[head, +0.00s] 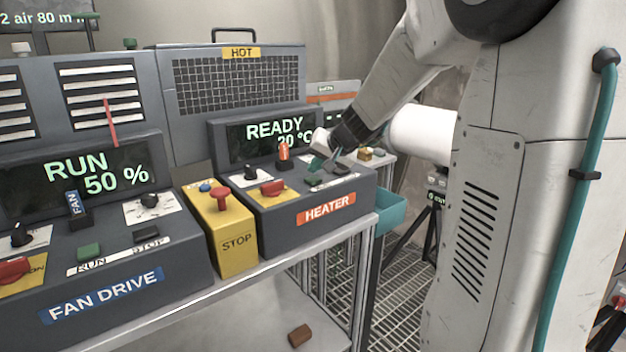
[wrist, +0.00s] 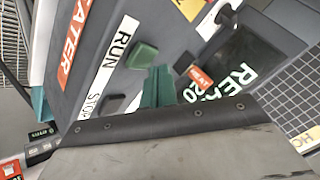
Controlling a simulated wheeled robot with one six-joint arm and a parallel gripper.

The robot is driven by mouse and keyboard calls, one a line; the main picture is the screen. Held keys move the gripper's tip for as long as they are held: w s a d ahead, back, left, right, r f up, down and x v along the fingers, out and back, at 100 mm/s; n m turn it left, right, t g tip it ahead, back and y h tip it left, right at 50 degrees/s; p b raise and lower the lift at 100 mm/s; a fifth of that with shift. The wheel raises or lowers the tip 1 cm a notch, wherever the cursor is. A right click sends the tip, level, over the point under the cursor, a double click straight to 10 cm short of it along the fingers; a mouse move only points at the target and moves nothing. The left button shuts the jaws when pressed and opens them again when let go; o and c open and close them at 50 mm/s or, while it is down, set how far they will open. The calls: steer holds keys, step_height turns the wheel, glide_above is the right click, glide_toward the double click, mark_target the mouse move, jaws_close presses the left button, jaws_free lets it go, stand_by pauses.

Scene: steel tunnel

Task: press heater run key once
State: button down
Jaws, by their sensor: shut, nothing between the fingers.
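The heater panel (head: 282,217) is a dark grey console with an orange HEATER label, on the bench right of centre. Its display (head: 272,137) reads READY and 20 °C. The green run key (head: 313,181) is on its front, partly crowded by my gripper; in the wrist view the green key (wrist: 143,55) lies beside the RUN print. The dark stop key (wrist: 115,102) is beside the STOP print. My gripper (head: 318,163) is shut and empty over the panel. In the wrist view its teal fingers (wrist: 158,72) end close to the green key; contact cannot be told.
An orange-tipped HEAT switch (head: 284,154), a black knob (head: 251,173) and a red handle (head: 272,188) stand close to my gripper. A yellow STOP box (head: 228,232) with a red button is left of the panel. The fan drive console (head: 110,275) is further left.

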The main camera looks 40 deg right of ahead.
mark_target(316, 180)
steer(key=shift+f, duration=0.15)
steer(key=shift+f, duration=0.3)
steer(key=shift+f, duration=0.45)
stand_by(0.6)
steer(key=shift+r, duration=0.9)
steer(key=shift+r, duration=2.5)
